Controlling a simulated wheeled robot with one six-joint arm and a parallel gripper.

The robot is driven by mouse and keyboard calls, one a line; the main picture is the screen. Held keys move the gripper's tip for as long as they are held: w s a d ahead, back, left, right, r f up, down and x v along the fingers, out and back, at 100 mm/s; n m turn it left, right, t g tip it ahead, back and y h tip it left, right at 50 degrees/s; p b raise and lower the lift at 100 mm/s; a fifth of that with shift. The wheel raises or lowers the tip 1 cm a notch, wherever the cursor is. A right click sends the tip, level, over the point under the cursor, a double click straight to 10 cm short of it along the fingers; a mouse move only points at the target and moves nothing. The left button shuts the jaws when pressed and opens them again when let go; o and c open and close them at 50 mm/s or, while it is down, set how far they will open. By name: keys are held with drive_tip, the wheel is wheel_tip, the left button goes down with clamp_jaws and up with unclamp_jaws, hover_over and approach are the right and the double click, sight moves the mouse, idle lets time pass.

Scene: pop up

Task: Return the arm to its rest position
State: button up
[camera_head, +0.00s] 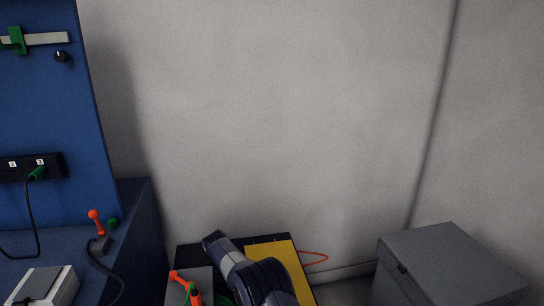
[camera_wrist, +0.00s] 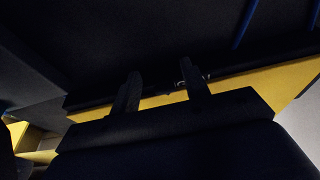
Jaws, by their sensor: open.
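My arm shows at the bottom centre of the head view, a dark blue and grey link over a black and yellow surface; my gripper is not visible there. In the wrist view my gripper (camera_wrist: 160,85) shows as two dark fingers standing apart, with nothing seen between them. A dark surface and a yellow strip (camera_wrist: 240,85) lie beyond the fingers. The wrist picture is very dark, so it is hard to tell what the fingers face.
A blue panel (camera_head: 35,110) and blue bench (camera_head: 135,230) stand at the left, with a black socket strip (camera_head: 20,168), a cable and an orange-topped lever (camera_head: 94,216). A grey box (camera_head: 440,258) stands at the lower right. The pale wall (camera_head: 270,120) behind is bare.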

drive_tip(key=shift+r, duration=0.7)
drive_tip(key=shift+f, duration=0.1)
